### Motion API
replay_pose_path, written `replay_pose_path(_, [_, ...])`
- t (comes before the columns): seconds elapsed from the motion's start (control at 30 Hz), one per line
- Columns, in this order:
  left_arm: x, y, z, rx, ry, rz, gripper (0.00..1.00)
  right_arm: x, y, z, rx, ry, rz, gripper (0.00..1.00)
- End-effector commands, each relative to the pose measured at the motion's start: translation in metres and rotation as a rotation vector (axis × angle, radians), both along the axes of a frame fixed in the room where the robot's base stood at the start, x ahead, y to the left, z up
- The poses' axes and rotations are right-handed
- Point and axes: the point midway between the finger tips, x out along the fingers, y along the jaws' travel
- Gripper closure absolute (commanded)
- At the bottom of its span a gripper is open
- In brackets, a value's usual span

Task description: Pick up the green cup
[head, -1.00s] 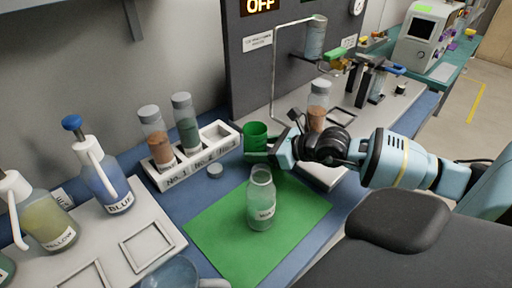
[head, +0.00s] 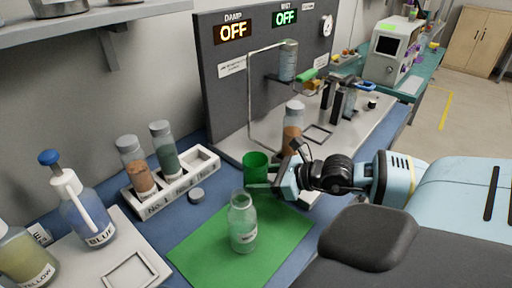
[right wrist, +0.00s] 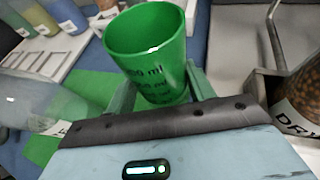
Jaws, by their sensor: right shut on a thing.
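The green cup (head: 255,168) is upright behind the clear bottle in the head view. In the right wrist view the green cup (right wrist: 150,55) shows its open rim and dark volume markings, and it looks empty. My right gripper (head: 268,186) is shut on the cup's lower part, with its fingers on either side in the right wrist view (right wrist: 158,92). I cannot tell whether the cup's base touches the surface. My left gripper is not in view.
A clear labelled bottle (head: 243,225) stands on the green mat (head: 205,240) just in front of the cup. A brown-filled jar (head: 293,122) stands close behind my gripper.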

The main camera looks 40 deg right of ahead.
Motion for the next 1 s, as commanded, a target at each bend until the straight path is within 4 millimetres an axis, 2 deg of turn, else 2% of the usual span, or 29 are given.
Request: replay_pose_path(1.0, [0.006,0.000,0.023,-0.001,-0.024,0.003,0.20,-0.060,-0.014,0.006,0.001,-0.001,0.001,0.73])
